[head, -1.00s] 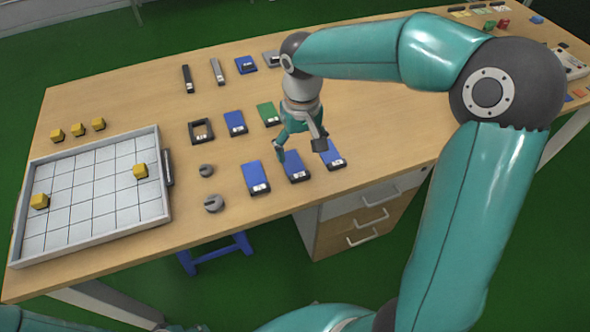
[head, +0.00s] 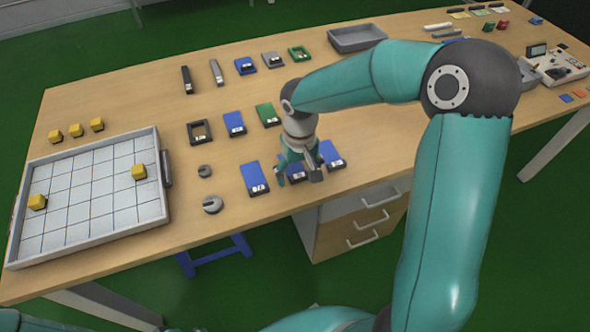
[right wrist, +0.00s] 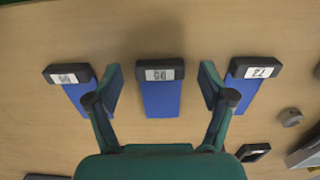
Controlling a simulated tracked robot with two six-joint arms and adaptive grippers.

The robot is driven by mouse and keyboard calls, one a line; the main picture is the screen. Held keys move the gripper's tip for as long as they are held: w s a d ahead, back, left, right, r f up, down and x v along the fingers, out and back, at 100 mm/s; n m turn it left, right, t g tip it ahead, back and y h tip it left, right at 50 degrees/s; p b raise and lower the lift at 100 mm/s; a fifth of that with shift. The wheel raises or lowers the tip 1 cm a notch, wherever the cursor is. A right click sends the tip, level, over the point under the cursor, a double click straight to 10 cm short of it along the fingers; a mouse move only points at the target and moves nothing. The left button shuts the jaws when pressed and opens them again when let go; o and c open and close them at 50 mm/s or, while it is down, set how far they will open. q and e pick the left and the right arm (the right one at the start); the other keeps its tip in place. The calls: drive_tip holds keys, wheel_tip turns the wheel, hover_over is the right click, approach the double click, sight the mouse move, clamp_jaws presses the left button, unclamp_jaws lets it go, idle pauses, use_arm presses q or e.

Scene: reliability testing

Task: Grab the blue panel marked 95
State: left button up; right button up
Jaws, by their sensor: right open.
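The blue panel marked 95 (right wrist: 161,97) lies flat on the table in the middle of the right wrist view, with a black label end. In the head view the same panel (head: 293,171) is the middle one of the front row, partly hidden by my right gripper. My right gripper (head: 299,178) is open and points down over this panel. In the right wrist view its two fingers (right wrist: 160,84) stand on either side of the panel, apart from it. My left gripper is not in view.
A blue panel marked 73 (right wrist: 247,90) lies beside one finger, and another blue panel (right wrist: 75,88) lies beside the other; its number is hard to read. Grey round pieces (head: 212,204) and a white gridded tray (head: 100,238) are to the left.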

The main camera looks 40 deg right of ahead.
drive_tip(key=c, duration=1.1)
drive_tip(key=shift+r, duration=0.1)
drive_tip(key=shift+c, duration=0.2)
